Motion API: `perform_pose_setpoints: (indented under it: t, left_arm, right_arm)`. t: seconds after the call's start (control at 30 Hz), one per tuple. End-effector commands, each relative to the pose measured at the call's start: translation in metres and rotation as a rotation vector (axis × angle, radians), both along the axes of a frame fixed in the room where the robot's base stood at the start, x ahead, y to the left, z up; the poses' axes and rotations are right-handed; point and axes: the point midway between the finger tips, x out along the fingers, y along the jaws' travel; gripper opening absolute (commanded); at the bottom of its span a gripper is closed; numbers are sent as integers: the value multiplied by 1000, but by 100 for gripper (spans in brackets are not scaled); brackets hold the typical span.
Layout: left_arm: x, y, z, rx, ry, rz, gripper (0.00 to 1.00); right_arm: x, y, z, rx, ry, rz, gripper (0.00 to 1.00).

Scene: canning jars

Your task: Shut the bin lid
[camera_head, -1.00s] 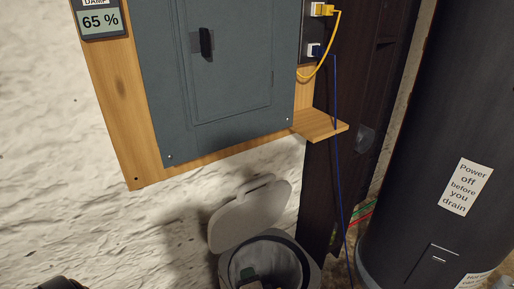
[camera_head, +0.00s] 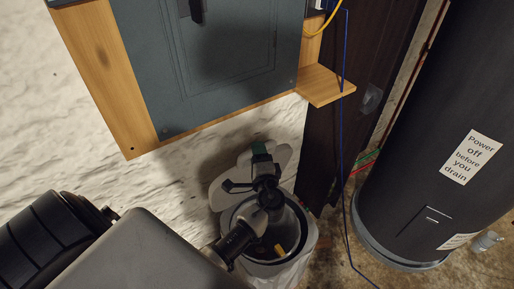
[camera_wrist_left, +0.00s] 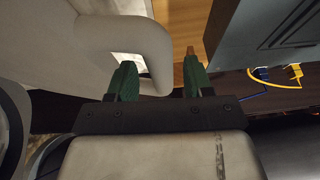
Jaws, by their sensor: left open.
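The bin (camera_head: 297,262) stands on the floor against the white wall, with its round mouth open. Its grey lid (camera_head: 223,190) is tilted up at the back, leaning towards the wall. My left arm reaches over the bin from the lower left and hides part of the mouth and the lid. My left gripper (camera_head: 261,148) is open, with green fingertips at the lid's upper part. In the left wrist view, the lid's curved grey edge (camera_wrist_left: 154,45) shows close to and partly between the two fingers (camera_wrist_left: 159,78). I cannot tell whether they touch it. My right gripper is out of view.
A grey electrical panel (camera_head: 235,60) on a wooden board hangs above the bin, with a small wooden shelf (camera_head: 325,86) at its corner. A blue cable (camera_head: 343,150) hangs right of the bin. A dark tank (camera_head: 425,130) stands at the right. Something yellow (camera_head: 279,250) lies inside the bin.

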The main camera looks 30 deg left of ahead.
Motion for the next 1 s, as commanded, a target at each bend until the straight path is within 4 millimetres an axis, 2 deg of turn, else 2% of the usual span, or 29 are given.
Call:
perform_pose_setpoints:
  t: [0.17, 0.47, 0.8, 1.0]
  left_arm:
    - [10, 10, 1, 0, 0, -1, 51]
    - [11, 11, 0, -1, 0, -1, 51]
    - [11, 11, 0, -1, 0, -1, 0]
    - [11, 11, -1, 0, 0, -1, 0]
  right_arm:
    - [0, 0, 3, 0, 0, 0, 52]
    - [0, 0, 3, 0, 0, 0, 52]
    - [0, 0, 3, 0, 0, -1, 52]
    - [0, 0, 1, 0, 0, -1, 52]
